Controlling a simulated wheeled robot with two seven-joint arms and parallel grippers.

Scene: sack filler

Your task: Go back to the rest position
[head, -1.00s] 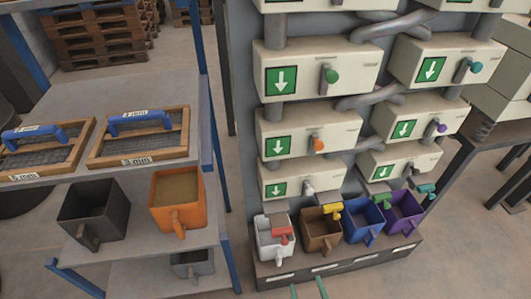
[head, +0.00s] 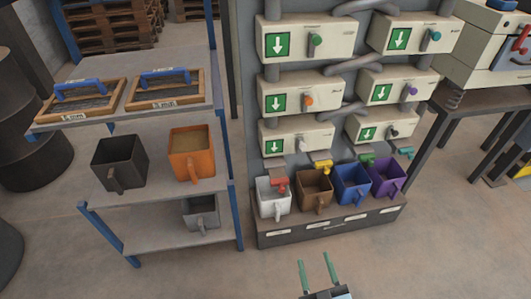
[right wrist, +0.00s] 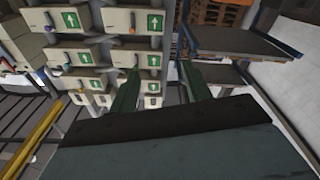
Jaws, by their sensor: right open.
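My right gripper (head: 316,274) shows at the bottom of the head view, its two green fingers apart with nothing between them. It is over open floor, in front of the filler rack and clear of it. In the right wrist view its green fingers (right wrist: 158,92) are spread, with the rack beyond to the left and the shelf to the right. My left gripper is not in view.
The filler's lower tray (head: 330,226) holds white, brown, blue and purple bins below the dispensers. The blue-framed shelf (head: 155,240) at left carries two sieves, a black bin (head: 119,163) and a sand-filled orange bin (head: 191,154). Floor in front (head: 420,260) is clear.

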